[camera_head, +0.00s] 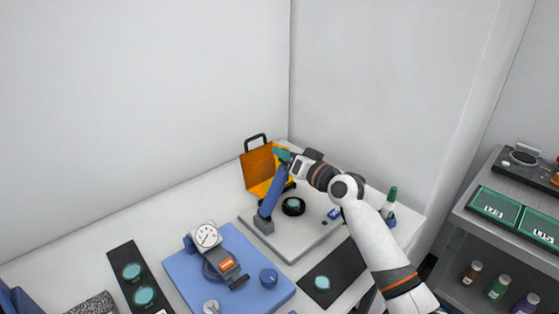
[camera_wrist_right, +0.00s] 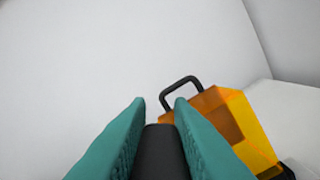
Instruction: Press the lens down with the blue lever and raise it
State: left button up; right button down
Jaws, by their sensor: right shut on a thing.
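The blue lever (camera_head: 273,190) stands steeply tilted on a grey pivot at the left side of the light grey base plate (camera_head: 300,245). My right gripper (camera_head: 283,156) has teal fingers and is at the lever's upper end. In the right wrist view the fingers (camera_wrist_right: 160,108) are shut on a dark grip (camera_wrist_right: 162,153), which I take to be the lever's handle. A teal lens (camera_head: 293,203) sits in a black round holder on the plate, right of the lever and below the gripper. My left gripper is not in view.
An orange hood with a black handle (camera_head: 257,165) stands behind the lever; it also shows in the right wrist view (camera_wrist_right: 220,115). A blue plate with a dial gauge (camera_head: 206,236) is at left. Black mats hold other lenses (camera_head: 322,283). A green-topped bottle (camera_head: 391,197) stands at right.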

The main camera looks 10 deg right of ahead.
jog(key=shift+w+d+f, duration=0.1)
jog(key=shift+d+f, duration=0.05)
dwell(0.3)
jog(key=c, duration=1.3)
grip_release()
jog(key=b+v, duration=0.2)
jog(key=v, duration=1)
